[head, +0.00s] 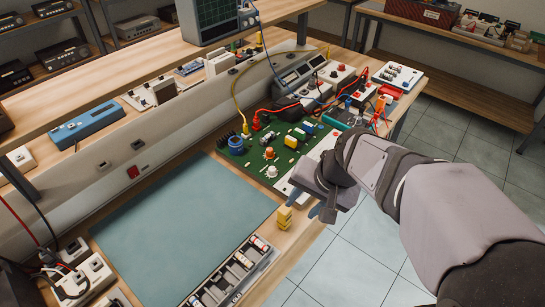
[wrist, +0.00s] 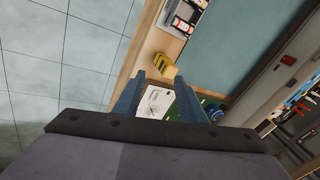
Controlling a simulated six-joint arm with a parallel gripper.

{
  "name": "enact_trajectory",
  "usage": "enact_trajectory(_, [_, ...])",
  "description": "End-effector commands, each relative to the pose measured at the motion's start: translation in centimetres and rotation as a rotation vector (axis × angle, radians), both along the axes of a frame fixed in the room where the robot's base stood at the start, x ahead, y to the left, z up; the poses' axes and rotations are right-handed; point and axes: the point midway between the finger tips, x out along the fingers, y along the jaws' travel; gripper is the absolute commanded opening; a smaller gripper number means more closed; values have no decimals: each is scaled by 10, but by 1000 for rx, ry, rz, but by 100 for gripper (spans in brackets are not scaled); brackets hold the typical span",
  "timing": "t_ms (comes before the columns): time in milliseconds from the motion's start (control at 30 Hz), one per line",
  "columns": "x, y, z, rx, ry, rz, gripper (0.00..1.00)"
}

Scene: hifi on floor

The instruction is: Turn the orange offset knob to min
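An orange knob (head: 270,153) stands on the green circuit board (head: 240,158) in the head view, just behind a white knob (head: 271,171). Its pointer and the min mark are too small to read. My gripper (head: 311,204) is above the bench's front edge, to the right of and nearer than the orange knob, not touching it. In the wrist view its two fingers (wrist: 157,98) are spread apart with nothing held between them. The green board also shows past the right finger (wrist: 208,104); I cannot make out the orange knob there.
A white marked panel (wrist: 155,102) lies beyond the fingers. A yellow block (head: 284,218) stands close to my gripper. A blue coil (head: 236,144), capacitors and cables crowd the board. The blue-green mat (head: 180,230) is clear. A parts tray (head: 235,272) lies at the front.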

Motion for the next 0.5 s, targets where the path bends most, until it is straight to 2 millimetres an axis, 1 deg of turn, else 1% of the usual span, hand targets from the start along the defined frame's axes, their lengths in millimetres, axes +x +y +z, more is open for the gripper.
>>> enact_trajectory(33, [12,6,-12,61,-5,-87,37])
enact_trajectory(167, [48,24,-18,258,-5,-348,37])
enact_trajectory(233, [71,33,-21,392,3,-517,37])
enact_trajectory(267, [83,36,-21,458,10,-594,37])
enact_trajectory(300, [99,40,-22,549,21,-701,37])
enact_trajectory(400, [137,44,-19,780,66,-951,37])
enact_trajectory(500, [167,43,-13,978,122,-1149,37])
